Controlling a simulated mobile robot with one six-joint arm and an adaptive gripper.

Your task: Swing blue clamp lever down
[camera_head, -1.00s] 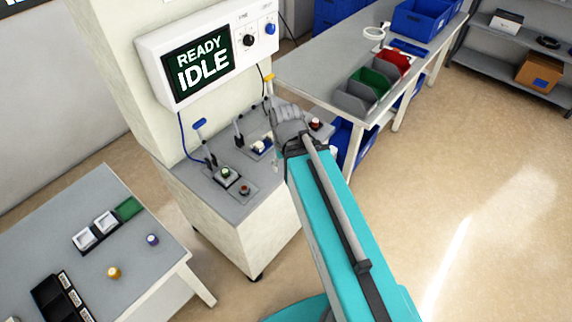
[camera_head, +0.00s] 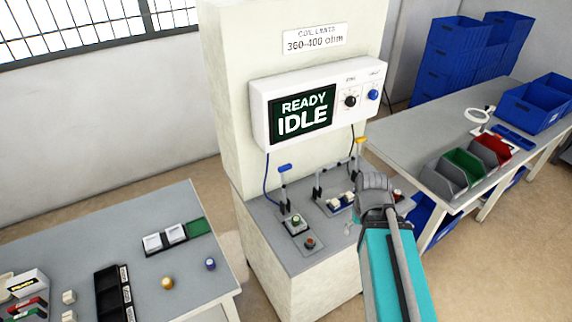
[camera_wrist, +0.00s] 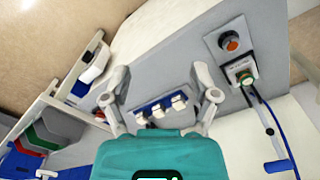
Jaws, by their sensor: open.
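The blue clamp lever (camera_head: 285,168) stands raised on the bench top, its blue handle at the upper end, behind the square fixture (camera_head: 296,221) with a green-topped part. In the wrist view the blue handle (camera_wrist: 278,165) shows at the lower right, well to the side of my fingers. My gripper (camera_wrist: 165,92) is open and empty, its two fingers spread either side of the neighbouring fixture with white pieces on a blue block (camera_wrist: 160,107). In the head view my wrist is right of the blue lever and apart from it.
A yellow-handled lever (camera_head: 361,141) stands by the neighbouring fixture, close to my wrist. The display (camera_head: 303,112) above reads READY IDLE. A blue cable (camera_head: 266,180) hangs left of the lever. Side tables stand left and right.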

